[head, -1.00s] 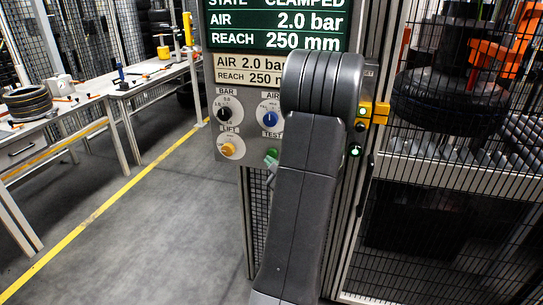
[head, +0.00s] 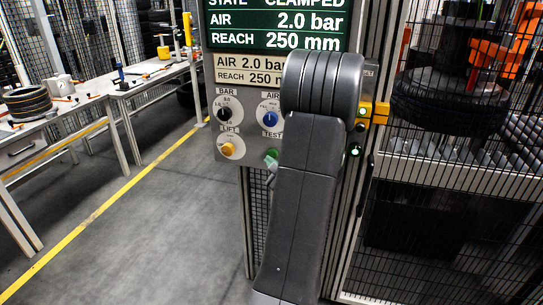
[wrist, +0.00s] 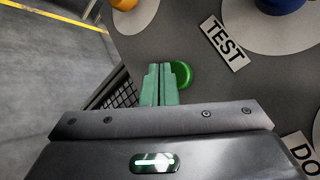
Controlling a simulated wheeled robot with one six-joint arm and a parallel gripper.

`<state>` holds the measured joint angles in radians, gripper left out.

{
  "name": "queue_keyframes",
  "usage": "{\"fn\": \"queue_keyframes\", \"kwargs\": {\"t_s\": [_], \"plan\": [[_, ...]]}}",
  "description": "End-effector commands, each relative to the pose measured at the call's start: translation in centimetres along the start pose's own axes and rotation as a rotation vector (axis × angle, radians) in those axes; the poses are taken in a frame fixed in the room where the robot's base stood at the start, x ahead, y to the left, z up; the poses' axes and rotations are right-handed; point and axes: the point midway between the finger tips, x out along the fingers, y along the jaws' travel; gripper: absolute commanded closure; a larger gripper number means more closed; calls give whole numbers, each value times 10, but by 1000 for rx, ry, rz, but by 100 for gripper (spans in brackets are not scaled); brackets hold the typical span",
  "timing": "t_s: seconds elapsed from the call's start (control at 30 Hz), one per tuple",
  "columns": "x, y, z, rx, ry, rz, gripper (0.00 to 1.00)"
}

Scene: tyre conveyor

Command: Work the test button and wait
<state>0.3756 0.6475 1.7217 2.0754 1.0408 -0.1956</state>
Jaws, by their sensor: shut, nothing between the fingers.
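The green test button (wrist: 182,74) shows in the wrist view, just right of my fingertips and partly hidden by them. The TEST label (wrist: 226,43) is up and right of it. My gripper (wrist: 160,70) is shut and empty, its green fingers side by side at the button; I cannot tell whether they press it. In the head view the gripper's green tip (head: 271,158) shows under the TEST label, left of my arm, which hides the right part of the panel. The display (head: 278,25) reads clamped, air 2.0 bar, reach 250 mm.
Benches line the left; the floor between is clear.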

Motion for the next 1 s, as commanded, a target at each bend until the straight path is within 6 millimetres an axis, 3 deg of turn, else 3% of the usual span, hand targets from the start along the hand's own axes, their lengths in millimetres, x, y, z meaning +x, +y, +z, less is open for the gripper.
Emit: {"fn": "queue_keyframes", "kwargs": {"t_s": [1.0], "plan": [[8,-6,-6,0,0,0,100]]}}
